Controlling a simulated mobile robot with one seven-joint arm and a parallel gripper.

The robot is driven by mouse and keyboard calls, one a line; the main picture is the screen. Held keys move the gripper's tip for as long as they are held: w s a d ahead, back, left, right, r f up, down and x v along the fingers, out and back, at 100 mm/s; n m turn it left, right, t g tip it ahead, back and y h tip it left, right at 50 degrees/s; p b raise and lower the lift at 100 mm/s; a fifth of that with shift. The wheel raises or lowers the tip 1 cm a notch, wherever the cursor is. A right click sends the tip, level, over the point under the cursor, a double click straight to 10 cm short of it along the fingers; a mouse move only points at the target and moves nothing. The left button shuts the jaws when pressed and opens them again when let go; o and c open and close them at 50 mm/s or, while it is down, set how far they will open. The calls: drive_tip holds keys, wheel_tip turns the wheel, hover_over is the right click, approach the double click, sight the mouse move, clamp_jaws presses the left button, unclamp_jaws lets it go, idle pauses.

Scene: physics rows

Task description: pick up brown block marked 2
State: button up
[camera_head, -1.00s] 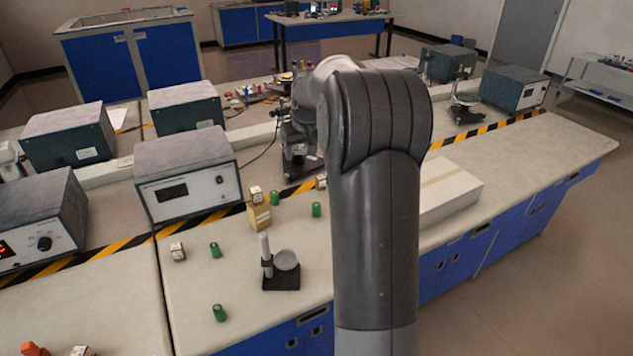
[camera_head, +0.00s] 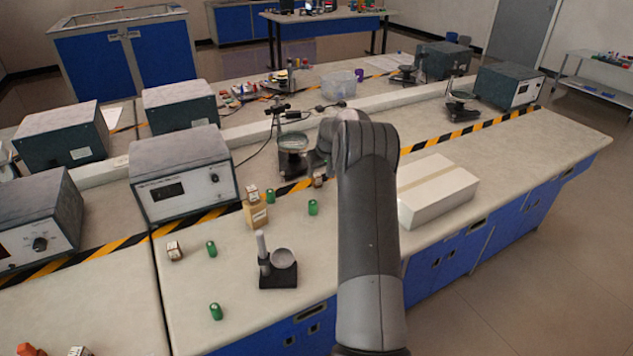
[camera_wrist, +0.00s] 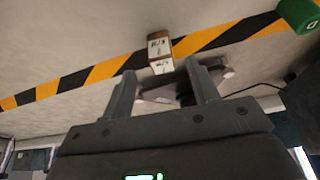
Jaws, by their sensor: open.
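A small brown block with white marked faces (camera_wrist: 160,48) lies by the striped tape in the wrist view. Its marks are too blurred to read as a 2. My gripper (camera_wrist: 160,70) is open, and the block shows just beyond and between its fingertips, not gripped. A small block (camera_head: 318,180) by the tape, beside my arm in the head view, looks like the same one. Other small marked blocks are one on the bench (camera_head: 174,250) and one (camera_head: 253,193) on top of a tan box (camera_head: 256,213). My fingers are hidden in the head view.
Green cylinders (camera_head: 313,207) stand near the block; one (camera_wrist: 299,14) shows in the wrist view. A dark stand with a dish (camera_head: 292,150) is just behind. A white box (camera_head: 437,192) lies right of my arm. A small black-based stand (camera_head: 278,272) is in front.

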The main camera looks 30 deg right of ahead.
sight(317, 176)
drive_tip(key=shift+x, duration=2.9)
drive_tip(key=shift+w+a, duration=0.1)
drive_tip(key=shift+c, duration=0.2)
drive_tip(key=shift+r, duration=0.1)
drive_tip(key=c, duration=1)
